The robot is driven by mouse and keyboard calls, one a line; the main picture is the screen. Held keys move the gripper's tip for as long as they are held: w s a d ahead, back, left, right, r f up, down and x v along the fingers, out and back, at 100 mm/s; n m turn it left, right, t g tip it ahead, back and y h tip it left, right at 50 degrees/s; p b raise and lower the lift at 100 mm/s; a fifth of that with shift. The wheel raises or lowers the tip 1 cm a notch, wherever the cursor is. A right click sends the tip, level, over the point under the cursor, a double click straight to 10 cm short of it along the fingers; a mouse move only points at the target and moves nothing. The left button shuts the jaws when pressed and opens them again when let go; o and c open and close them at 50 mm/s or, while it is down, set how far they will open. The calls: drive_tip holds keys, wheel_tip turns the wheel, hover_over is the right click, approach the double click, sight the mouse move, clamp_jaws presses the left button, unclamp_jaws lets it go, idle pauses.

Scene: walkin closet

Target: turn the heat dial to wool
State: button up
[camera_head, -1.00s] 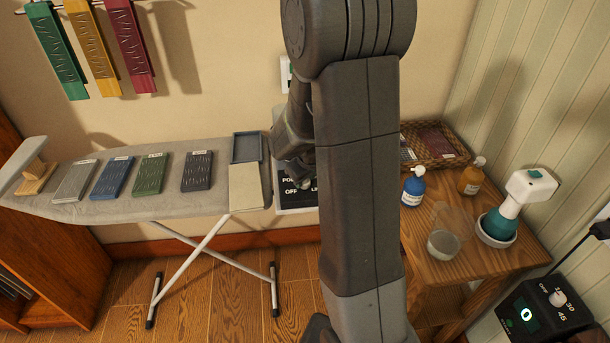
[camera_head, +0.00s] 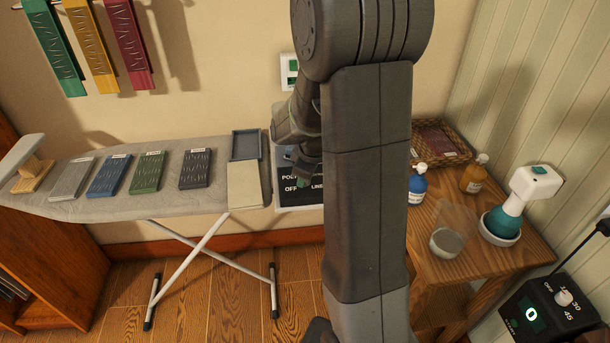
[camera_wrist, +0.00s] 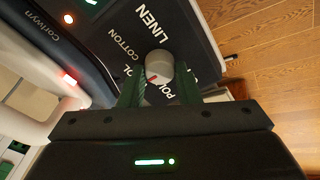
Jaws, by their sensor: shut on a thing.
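The heat dial (camera_wrist: 158,65) is a pale grey round knob with a red pointer mark, on a dark panel (camera_wrist: 205,65) in the wrist view. Its mark faces the lower left there. LINEN, COTTON and parts of other labels show around it; no WOOL label can be read. My gripper (camera_wrist: 158,88) is shut on the dial, with a green finger on either side. In the head view the panel (camera_head: 287,198) stands just right of the ironing board, with OFF readable. My gripper (camera_head: 304,180) is at it, and the dial is hidden.
The ironing board (camera_head: 115,208) bears several coloured slabs. A wooden table (camera_head: 425,260) at right holds a blue bottle (camera_head: 417,188), an amber bottle (camera_head: 474,178), a glass jar and a teal sprayer (camera_head: 505,215). A second dial box (camera_head: 545,315) is at the lower right.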

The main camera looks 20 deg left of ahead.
drive_tip(key=o, duration=0.9)
drive_tip(key=shift+o, duration=0.2)
drive_tip(key=shift+r, duration=0.1)
drive_tip(key=v, duration=1.3)
drive_tip(key=shift+r, duration=0.3)
drive_tip(key=x, duration=1.3)
drive_tip(key=shift+f, duration=0.4)
